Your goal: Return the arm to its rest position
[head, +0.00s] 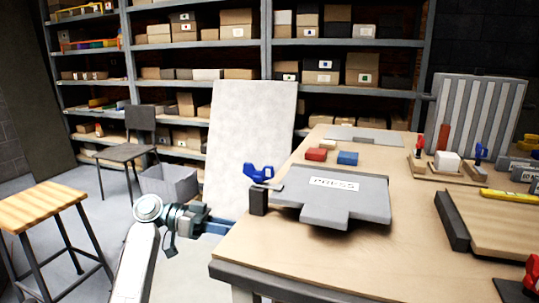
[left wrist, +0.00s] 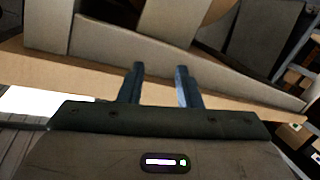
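My left arm (head: 135,262) comes in from the bottom left in the head view. My left gripper (head: 213,222) is beside the table's left edge, lower than the press and apart from it. In the left wrist view the two fingers of my left gripper (left wrist: 160,88) stand apart with nothing between them. Beyond them is a wooden edge, with grey surfaces behind it. My right arm and right gripper are not in view.
The wooden table (head: 270,235) carries a grey press (head: 335,197) with a blue handle (head: 258,174), red (head: 316,154) and blue (head: 347,158) blocks, and a ribbed panel (head: 475,115). A stool (head: 40,207) and a pale board (head: 250,140) stand left of the table.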

